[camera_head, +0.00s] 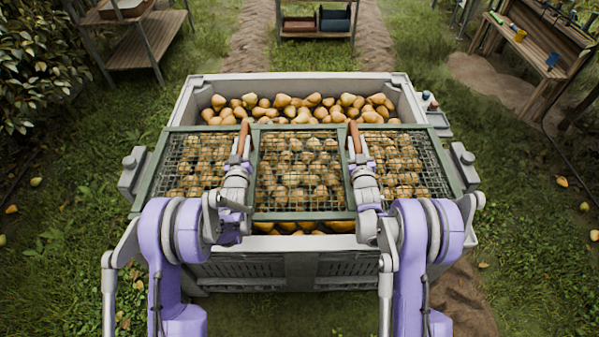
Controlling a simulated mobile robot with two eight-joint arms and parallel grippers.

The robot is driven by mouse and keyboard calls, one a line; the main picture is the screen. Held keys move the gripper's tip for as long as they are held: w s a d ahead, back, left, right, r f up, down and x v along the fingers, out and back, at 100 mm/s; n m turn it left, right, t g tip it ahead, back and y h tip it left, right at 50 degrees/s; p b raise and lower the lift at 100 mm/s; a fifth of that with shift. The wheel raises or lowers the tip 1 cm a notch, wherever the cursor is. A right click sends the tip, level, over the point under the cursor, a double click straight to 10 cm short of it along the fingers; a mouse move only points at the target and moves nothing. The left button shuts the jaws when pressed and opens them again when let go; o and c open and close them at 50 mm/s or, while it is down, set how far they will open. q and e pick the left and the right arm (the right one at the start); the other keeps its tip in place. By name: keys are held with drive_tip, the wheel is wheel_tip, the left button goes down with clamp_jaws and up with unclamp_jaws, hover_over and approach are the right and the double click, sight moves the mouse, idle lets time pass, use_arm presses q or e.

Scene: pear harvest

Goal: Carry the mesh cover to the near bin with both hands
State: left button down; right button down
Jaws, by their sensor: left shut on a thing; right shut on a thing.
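The mesh cover (256,160) is a green-framed wire grid in three panels. It lies across the middle of the grey bin (290,77), reaching past both side walls. Pears (300,108) fill the bin and show through the mesh and beyond the cover's far edge. My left gripper (242,138) is shut on a brown handle at the cover's left divider. My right gripper (355,138) is shut on the matching brown handle at the right divider. Whether the cover rests on the rim or hangs just above it, I cannot tell.
A wooden workbench (540,45) with small tools stands at the upper right. A wooden shelf (130,45) stands at the upper left, and a rack with crates (316,22) stands behind the bin. Fallen pears (562,181) dot the grass. A leafy bush (40,60) is at the left.

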use_arm(q)
drive_tip(key=shift+f+b, duration=0.45)
drive_tip(key=shift+f, duration=0.2)
use_arm(e)
drive_tip(key=shift+f, duration=0.7)
use_arm(q)
drive_tip(key=c, duration=0.6)
unclamp_jaws()
drive_tip(key=shift+r, duration=0.15)
use_arm(e)
drive_tip(key=c, duration=0.6)
unclamp_jaws()
drive_tip(key=shift+s+r, duration=0.1)
drive_tip(key=shift+r, duration=0.1)
use_arm(q)
drive_tip(key=shift+o, duration=0.2)
drive_tip(key=shift+s, duration=0.15)
use_arm(e)
drive_tip(key=shift+s, duration=0.25)
use_arm(q)
drive_tip(key=s, duration=1.1)
drive_tip(key=shift+s+d, duration=0.15)
drive_tip(key=shift+s, duration=0.25)
use_arm(e)
drive_tip(key=s, duration=1.1)
drive_tip(key=shift+s+d, duration=0.1)
drive_tip(key=shift+s, duration=0.15)
